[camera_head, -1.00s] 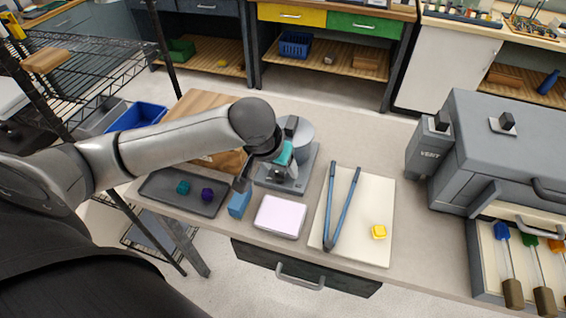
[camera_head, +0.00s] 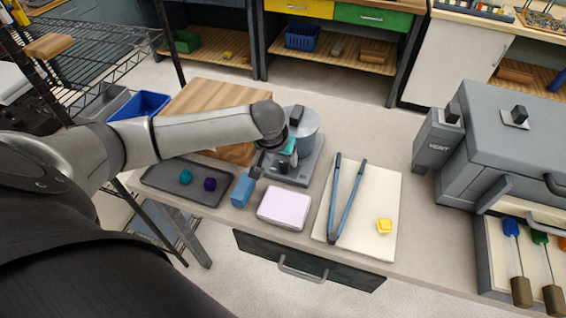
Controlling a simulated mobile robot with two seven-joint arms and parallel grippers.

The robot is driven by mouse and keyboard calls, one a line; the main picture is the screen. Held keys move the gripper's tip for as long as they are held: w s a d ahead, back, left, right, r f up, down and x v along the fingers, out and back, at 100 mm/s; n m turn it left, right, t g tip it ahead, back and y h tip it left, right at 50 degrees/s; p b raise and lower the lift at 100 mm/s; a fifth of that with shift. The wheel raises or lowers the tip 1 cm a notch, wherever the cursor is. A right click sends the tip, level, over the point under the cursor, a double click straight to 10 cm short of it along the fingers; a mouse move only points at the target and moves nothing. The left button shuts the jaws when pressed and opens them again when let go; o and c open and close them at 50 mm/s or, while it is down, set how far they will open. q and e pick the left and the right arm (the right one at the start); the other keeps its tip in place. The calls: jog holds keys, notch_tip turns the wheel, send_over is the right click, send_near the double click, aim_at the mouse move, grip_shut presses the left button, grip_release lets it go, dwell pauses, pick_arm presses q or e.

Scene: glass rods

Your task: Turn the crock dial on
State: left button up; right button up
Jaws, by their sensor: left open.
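The crock (camera_head: 308,126) is a grey round pot on a grey base (camera_head: 302,172), near the middle of the table, with a dark knob on its lid. A teal part (camera_head: 290,146) shows on its front, partly behind my gripper. The dial itself I cannot make out; my gripper and wrist cover much of the crock's front. My left gripper (camera_head: 270,170) points down just in front of the crock's left side, open. Whether it touches the crock I cannot tell. My right gripper is not in view.
A blue block (camera_head: 243,190) and a lilac pad (camera_head: 284,208) lie close in front. A dark tray (camera_head: 160,188) holds teal and purple lumps. A grey kiln-like box (camera_head: 500,150) stands right.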

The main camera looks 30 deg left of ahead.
aim_at(284, 164)
pick_arm(q)
jog(key=shift+b+x, duration=0.3)
jog(key=shift+x, duration=1.3)
jog(key=shift+c, duration=0.2)
grip_shut()
